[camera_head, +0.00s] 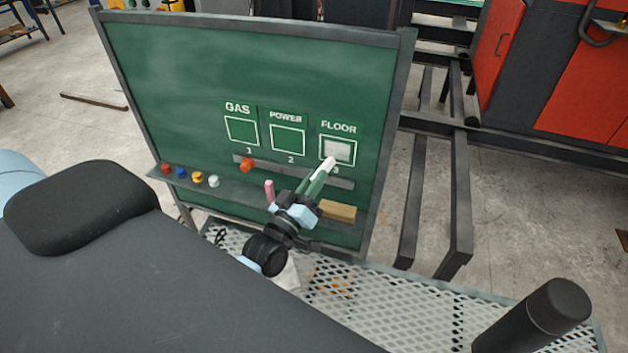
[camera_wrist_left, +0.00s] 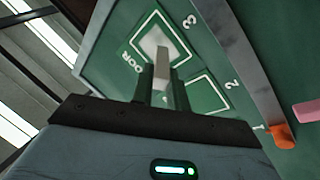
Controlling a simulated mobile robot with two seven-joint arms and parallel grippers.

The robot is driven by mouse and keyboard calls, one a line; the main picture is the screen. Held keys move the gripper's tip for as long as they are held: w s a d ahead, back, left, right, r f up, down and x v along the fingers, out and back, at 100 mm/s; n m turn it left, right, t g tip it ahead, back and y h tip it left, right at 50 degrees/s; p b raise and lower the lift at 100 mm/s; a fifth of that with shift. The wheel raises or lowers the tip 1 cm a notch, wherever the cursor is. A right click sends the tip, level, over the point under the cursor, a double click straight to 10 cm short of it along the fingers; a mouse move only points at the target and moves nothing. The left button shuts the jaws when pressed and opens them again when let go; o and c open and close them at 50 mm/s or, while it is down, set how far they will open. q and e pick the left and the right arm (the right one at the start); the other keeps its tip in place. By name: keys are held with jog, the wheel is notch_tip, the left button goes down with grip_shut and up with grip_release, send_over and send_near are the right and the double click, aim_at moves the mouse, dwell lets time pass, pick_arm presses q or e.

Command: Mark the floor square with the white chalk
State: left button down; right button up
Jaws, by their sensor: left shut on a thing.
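The green board (camera_head: 200,70) stands upright with three outlined squares labelled GAS, POWER and FLOOR. The FLOOR square (camera_head: 337,150) is largely filled with a white patch; it also shows in the left wrist view (camera_wrist_left: 154,38). The GAS square (camera_head: 242,129) and POWER square (camera_head: 287,139) are plain green inside. My left gripper (camera_head: 320,175) is shut on the white chalk (camera_head: 328,163), whose tip is at the lower edge of the FLOOR patch. The chalk also shows between the fingers in the left wrist view (camera_wrist_left: 162,66). I cannot tell whether the tip touches the board.
A ledge on the board carries a pink stick (camera_head: 269,190), a tan block (camera_head: 338,211) and several small coloured pieces at the left. An orange piece (camera_head: 246,165) sits on the strip under the squares. Dark steel beams (camera_head: 458,200) stand at the right.

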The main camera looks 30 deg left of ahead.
pick_arm(q)
jog(key=shift+w+a, duration=0.15)
jog(key=shift+w, duration=0.35)
jog(key=shift+w+a, duration=0.1)
jog(key=shift+w, duration=0.25)
dwell(0.3)
jog(key=shift+w+d, duration=0.2)
jog(key=shift+d, duration=0.8)
jog(key=shift+w+d, duration=0.2)
jog(key=shift+d, duration=0.8)
jog(key=shift+r, duration=0.1)
jog(key=shift+s+a, duration=0.2)
jog(key=shift+a, duration=0.8)
jog(key=shift+s+a, duration=0.2)
jog(key=shift+a, duration=0.8)
